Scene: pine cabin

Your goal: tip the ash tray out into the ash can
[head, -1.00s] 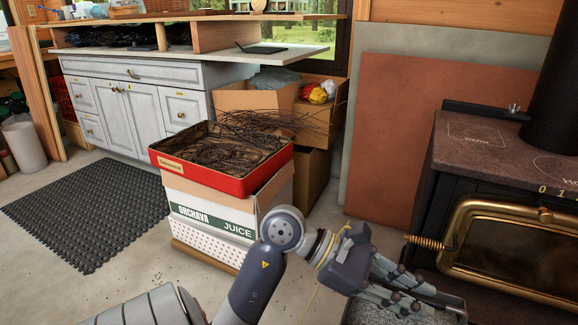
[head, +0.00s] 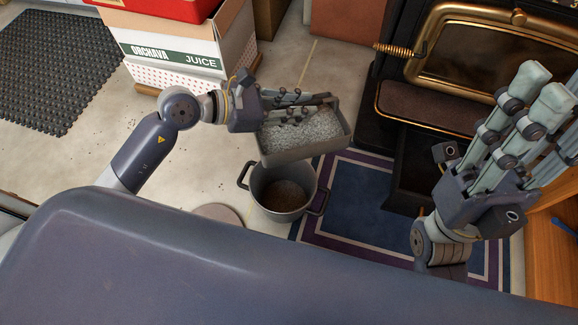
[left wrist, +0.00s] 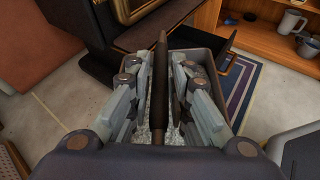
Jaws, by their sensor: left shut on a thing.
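The ash tray (head: 305,152) is a shallow grey metal box filled with pale grey ash (head: 310,130). My left gripper (head: 318,103) is shut on it, and in the left wrist view the fingers close on a dark bar (left wrist: 160,85) over the tray. The tray looks about level and is above the far side of the ash can. The ash can (head: 284,207) is a grey pot with two side handles, open at the top, with brownish matter at the bottom. My right gripper (head: 548,88) is open and empty at the right, fingers pointing up.
A round lid-like disc (head: 220,213) lies on the floor left of the can. A juice box (head: 170,58) is at the upper left. Floor between box and can is clear.

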